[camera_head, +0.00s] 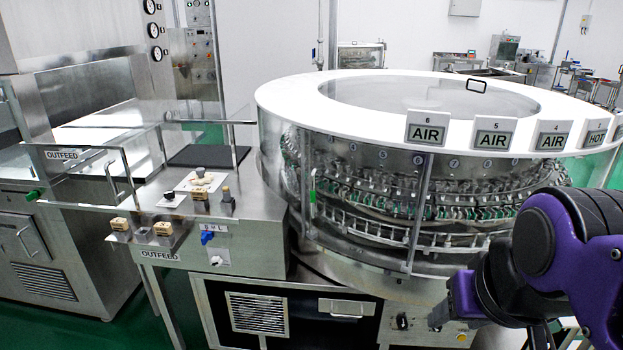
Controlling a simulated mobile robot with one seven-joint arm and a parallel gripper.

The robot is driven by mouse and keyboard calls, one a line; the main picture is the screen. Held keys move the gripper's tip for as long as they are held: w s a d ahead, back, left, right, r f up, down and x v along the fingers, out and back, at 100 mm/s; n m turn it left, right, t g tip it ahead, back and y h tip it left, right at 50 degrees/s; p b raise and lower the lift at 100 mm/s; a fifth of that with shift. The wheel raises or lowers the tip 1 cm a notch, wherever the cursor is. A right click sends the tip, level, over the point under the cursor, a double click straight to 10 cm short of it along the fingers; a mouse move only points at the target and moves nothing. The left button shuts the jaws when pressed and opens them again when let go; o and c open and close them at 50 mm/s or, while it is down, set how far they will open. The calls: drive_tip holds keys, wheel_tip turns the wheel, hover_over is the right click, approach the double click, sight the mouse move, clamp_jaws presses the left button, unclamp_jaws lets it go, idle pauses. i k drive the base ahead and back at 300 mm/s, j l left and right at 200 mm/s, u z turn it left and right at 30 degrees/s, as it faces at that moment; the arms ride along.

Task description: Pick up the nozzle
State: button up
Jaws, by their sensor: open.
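I cannot pick out a nozzle with certainty. A small blue fitting (207,237) sticks out from the front of the steel outfeed table, and a small white fitting (215,260) sits just below it. Either is too small to identify. The round rotary washer (378,96) has a white ring top and clear side walls. Rows of small metal parts (375,190) show inside it. My purple and black arm (553,240) is at the lower right, in front of the washer and well right of the blue fitting. My gripper's fingers do not show.
A large steel machine (75,80) is at the left. My arm hides part of the washer's lower right.

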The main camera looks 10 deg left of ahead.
sight(226, 192)
drive_tip(key=i+j, duration=0.3)
drive_tip(key=j, duration=0.15)
drive_tip(key=i+j, duration=0.3)
drive_tip(key=j, duration=0.2)
drive_tip(key=i+j, duration=0.35)
drive_tip(key=k+j+u, duration=0.05)
drive_tip(key=j, duration=0.05)
